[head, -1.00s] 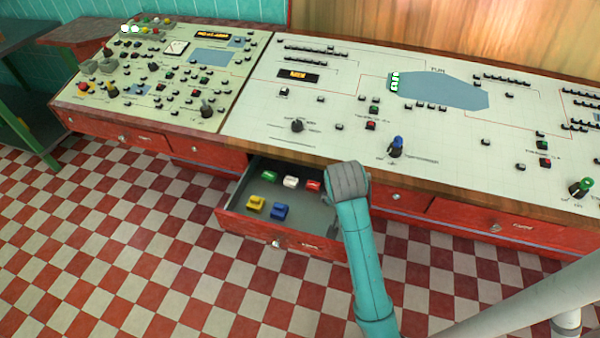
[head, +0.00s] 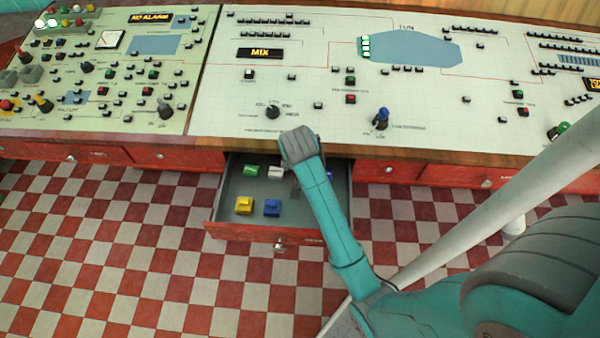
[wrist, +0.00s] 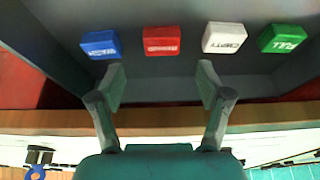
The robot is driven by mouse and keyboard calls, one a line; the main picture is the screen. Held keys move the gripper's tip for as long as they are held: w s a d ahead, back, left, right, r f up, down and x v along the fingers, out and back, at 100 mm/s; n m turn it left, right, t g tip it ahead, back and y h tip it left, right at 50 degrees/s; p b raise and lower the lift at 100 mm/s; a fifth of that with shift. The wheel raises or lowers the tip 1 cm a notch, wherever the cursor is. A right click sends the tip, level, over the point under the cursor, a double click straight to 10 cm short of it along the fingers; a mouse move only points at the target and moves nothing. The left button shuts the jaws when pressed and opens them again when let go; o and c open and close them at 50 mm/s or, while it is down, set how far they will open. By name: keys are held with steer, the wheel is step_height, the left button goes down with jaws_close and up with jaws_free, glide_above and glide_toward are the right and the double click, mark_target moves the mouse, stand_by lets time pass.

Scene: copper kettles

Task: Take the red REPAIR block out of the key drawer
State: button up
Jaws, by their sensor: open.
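The key drawer (head: 245,232) is pulled open under the desk. The red REPAIR block (wrist: 162,40) lies in it, label up, in the wrist view, between a blue block (wrist: 100,43) and a white EMPTY block (wrist: 223,37). In the head view my arm hides the red block. My gripper (wrist: 161,75) is open and empty. Its two fingers are spread to either side of the red block's line, and the block shows beyond the tips, apart from them. I cannot tell its exact height above the drawer floor.
A green FULL block (wrist: 283,38) lies beside the white one. A yellow block (head: 243,206) and another blue block (head: 272,208) lie nearer the drawer front. The control desk (head: 225,110) overhangs the drawer's back. The checkered floor in front is clear.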

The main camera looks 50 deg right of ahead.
steer(key=shift+a+x, duration=0.15)
steer(key=shift+x, duration=1.15)
steer(key=shift+a+x, duration=0.15)
steer(key=shift+x, duration=1.2)
steer(key=shift+s, duration=0.1)
steer(key=c, duration=1.1)
